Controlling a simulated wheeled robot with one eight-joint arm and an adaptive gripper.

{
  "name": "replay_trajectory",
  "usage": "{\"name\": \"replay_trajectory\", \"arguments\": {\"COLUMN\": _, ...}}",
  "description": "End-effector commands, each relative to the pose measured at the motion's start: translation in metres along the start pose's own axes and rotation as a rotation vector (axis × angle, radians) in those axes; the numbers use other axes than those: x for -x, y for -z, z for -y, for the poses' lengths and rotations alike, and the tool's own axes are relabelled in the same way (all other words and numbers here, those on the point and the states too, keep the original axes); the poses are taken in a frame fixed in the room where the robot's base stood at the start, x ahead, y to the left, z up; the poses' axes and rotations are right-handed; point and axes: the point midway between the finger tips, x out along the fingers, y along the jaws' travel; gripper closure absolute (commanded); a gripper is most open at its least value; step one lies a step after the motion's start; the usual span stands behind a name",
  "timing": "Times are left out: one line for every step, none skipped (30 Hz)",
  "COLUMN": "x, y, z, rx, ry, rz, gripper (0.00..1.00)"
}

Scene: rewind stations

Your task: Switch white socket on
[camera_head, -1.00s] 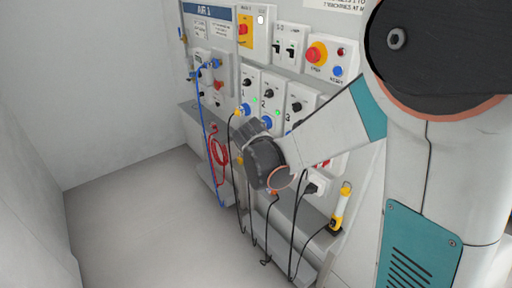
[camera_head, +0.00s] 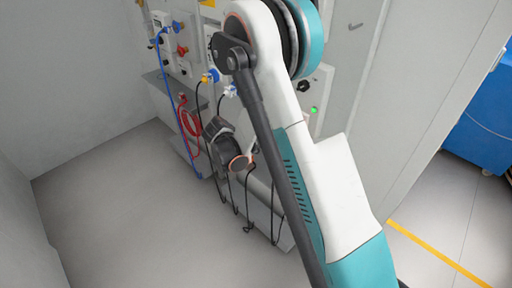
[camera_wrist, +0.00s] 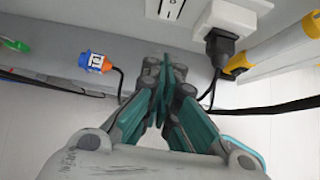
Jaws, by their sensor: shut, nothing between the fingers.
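The white socket (camera_wrist: 232,14) is at the top of the wrist view, right of centre, with a black plug (camera_wrist: 222,45) in it. Left of it is a white plate (camera_wrist: 166,9) with dark markings, partly cut off by the top edge; I cannot tell a switch position. My gripper (camera_wrist: 165,68) is shut and empty, its fingertips below the white plate and left of the black plug. I cannot tell the gap between fingertips and panel. In the head view my arm covers the socket.
A blue and orange connector (camera_wrist: 95,62) hangs left of my fingers and a yellow-ended item (camera_wrist: 238,64) lies to the right. Black cables run close by. In the head view, blue hose (camera_head: 172,85) and red cable (camera_head: 187,122) hang on the left; the floor (camera_head: 120,210) is clear.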

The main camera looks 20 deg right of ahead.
Motion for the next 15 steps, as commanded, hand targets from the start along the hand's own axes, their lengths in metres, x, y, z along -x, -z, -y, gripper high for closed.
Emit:
{"name": "replay_trajectory", "arguments": {"x": -0.014, "y": 0.002, "z": 0.001, "rx": -0.003, "ry": 0.001, "rz": 0.0, "gripper": 1.0}}
{"name": "replay_trajectory", "arguments": {"x": -0.02, "y": 0.002, "z": 0.001, "rx": -0.004, "ry": 0.001, "rz": 0.0, "gripper": 1.0}}
{"name": "replay_trajectory", "arguments": {"x": -0.028, "y": 0.002, "z": 0.0, "rx": -0.003, "ry": 0.002, "rz": 0.0, "gripper": 1.0}}
{"name": "replay_trajectory", "arguments": {"x": -0.034, "y": 0.002, "z": 0.0, "rx": -0.003, "ry": 0.002, "rz": 0.0, "gripper": 1.0}}
{"name": "replay_trajectory", "arguments": {"x": -0.04, "y": 0.002, "z": 0.0, "rx": -0.003, "ry": 0.002, "rz": 0.0, "gripper": 1.0}}
{"name": "replay_trajectory", "arguments": {"x": -0.048, "y": 0.002, "z": 0.0, "rx": -0.004, "ry": 0.001, "rz": 0.0, "gripper": 1.0}}
{"name": "replay_trajectory", "arguments": {"x": -0.053, "y": 0.002, "z": 0.0, "rx": -0.004, "ry": 0.001, "rz": 0.0, "gripper": 1.0}}
{"name": "replay_trajectory", "arguments": {"x": -0.058, "y": 0.002, "z": 0.0, "rx": -0.003, "ry": 0.001, "rz": 0.0, "gripper": 1.0}}
{"name": "replay_trajectory", "arguments": {"x": -0.064, "y": -0.001, "z": 0.0, "rx": -0.003, "ry": 0.001, "rz": 0.001, "gripper": 1.0}}
{"name": "replay_trajectory", "arguments": {"x": -0.067, "y": -0.005, "z": 0.001, "rx": -0.003, "ry": 0.002, "rz": 0.001, "gripper": 1.0}}
{"name": "replay_trajectory", "arguments": {"x": -0.071, "y": -0.008, "z": 0.001, "rx": -0.004, "ry": 0.002, "rz": 0.0, "gripper": 1.0}}
{"name": "replay_trajectory", "arguments": {"x": -0.074, "y": -0.011, "z": 0.001, "rx": -0.004, "ry": 0.001, "rz": 0.0, "gripper": 1.0}}
{"name": "replay_trajectory", "arguments": {"x": -0.077, "y": -0.014, "z": 0.001, "rx": -0.004, "ry": 0.001, "rz": 0.0, "gripper": 1.0}}
{"name": "replay_trajectory", "arguments": {"x": -0.079, "y": -0.016, "z": 0.0, "rx": -0.004, "ry": 0.001, "rz": 0.0, "gripper": 1.0}}
{"name": "replay_trajectory", "arguments": {"x": -0.082, "y": -0.019, "z": 0.0, "rx": -0.003, "ry": 0.001, "rz": 0.0, "gripper": 1.0}}
